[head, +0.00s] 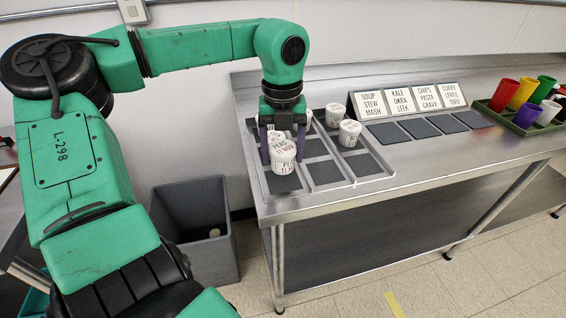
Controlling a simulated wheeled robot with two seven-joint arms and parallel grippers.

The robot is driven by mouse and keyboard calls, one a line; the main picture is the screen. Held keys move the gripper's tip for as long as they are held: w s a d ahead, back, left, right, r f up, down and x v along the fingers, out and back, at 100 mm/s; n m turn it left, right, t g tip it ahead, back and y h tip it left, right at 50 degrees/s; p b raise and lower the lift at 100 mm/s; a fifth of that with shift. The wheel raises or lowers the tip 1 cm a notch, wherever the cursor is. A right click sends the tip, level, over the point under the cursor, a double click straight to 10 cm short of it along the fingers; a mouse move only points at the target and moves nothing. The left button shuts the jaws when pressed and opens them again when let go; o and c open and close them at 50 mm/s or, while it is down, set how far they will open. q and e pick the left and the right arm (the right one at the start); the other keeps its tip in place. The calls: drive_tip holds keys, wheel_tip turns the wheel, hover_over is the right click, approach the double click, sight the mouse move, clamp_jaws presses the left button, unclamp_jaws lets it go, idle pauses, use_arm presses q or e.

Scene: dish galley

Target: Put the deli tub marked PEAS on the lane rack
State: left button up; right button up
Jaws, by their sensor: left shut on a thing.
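The white deli tub marked PEAS (283,158) is between the fingers of my left gripper (283,152), which is shut on it. The tub is upright, its lid lettering facing me. It is over the left lane of the lane rack (319,186), a metal tray with dark pads in three lanes. The left lane's front pad (283,184) shows bare just below the tub. I cannot tell whether the tub touches the rack. Another white tub (275,137) stands close behind it, partly hidden by the gripper. My right gripper is out of view.
Two more white tubs, a rear one (335,113) and a nearer one (349,132), stand in the right lane. Several label signs (384,102) stand behind dark mats (419,128). A green tray (489,113) holds coloured cups. A grey bin (195,222) is on the floor.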

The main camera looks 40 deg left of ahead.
sight(283, 164)
use_arm(q)
wheel_tip(283, 164, down, 3)
drive_tip(key=shift+d+f, duration=0.1)
drive_tip(key=shift+f, duration=0.45)
drive_tip(key=o, duration=1.4)
drive_tip(key=shift+r, duration=0.4)
wheel_tip(283, 164, up, 12)
drive_tip(key=shift+f, duration=0.15)
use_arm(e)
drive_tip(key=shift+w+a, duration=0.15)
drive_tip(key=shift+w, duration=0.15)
